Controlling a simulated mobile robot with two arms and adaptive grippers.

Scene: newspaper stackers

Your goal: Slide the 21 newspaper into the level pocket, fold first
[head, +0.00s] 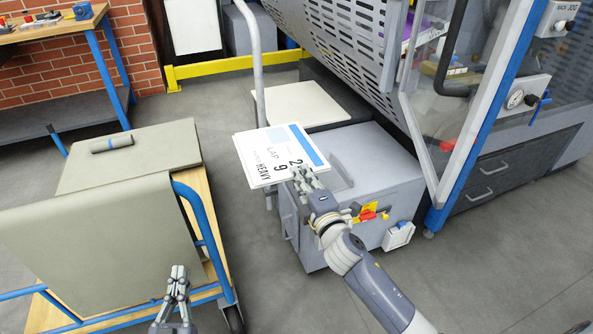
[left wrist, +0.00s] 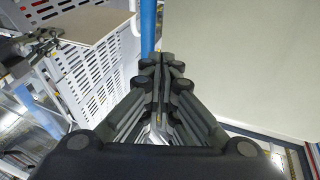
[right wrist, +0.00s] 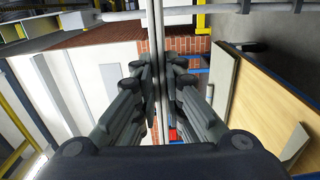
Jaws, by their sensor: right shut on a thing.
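My right gripper (head: 303,178) is shut on the near right edge of a flat white printed sheet or paper (head: 268,158). The sheet is above the grey box-like unit (head: 378,160). In the right wrist view it shows edge-on as a thin upright strip (right wrist: 158,25) between the fingers. My left gripper (head: 180,272) has its fingers together, empty, beside the draped trolley. I cannot identify the level pocket.
A blue-framed trolley (head: 222,262) with olive-grey sheeting (head: 90,235) stands at the left. A pale board (head: 300,103) lies behind the held sheet. A perforated machine (head: 335,30) with a blue post (head: 490,110) fills the right. Open floor (head: 500,270) lies at lower right.

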